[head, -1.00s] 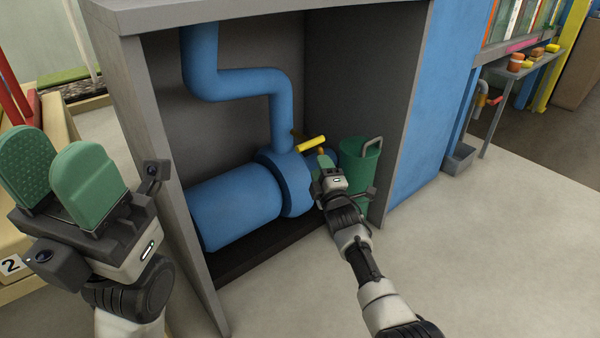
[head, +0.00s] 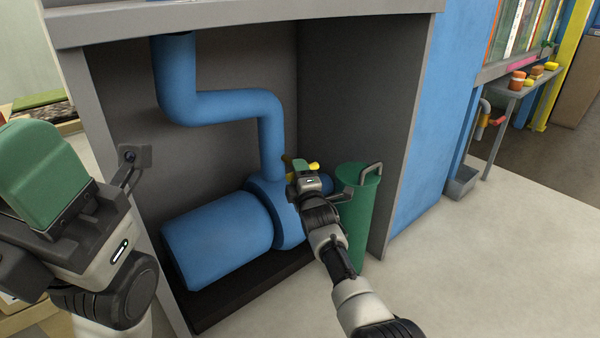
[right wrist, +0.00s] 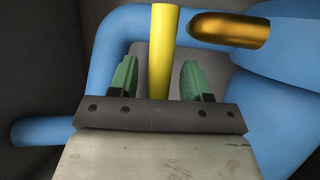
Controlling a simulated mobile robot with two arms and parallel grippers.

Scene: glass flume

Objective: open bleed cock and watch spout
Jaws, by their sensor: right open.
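The bleed cock's yellow lever (head: 314,166) is at the pump's right end, partly behind my right gripper (head: 303,175). In the right wrist view the yellow lever (right wrist: 163,50) stands between the two green fingers of my open right gripper (right wrist: 162,80), with a gap on both sides. A brass spout (right wrist: 230,30) shows right of the lever; its outlet is not clear and I see no flow. The blue pump (head: 218,240) lies in the grey cabinet. My left gripper (head: 14,140) is at the left edge, partly cut off, its fingers apart and empty.
A green can with a grey handle (head: 358,215) stands right of the pump, close beside my right arm. The cabinet's grey side wall (head: 400,170) and top edge (head: 250,20) frame the opening.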

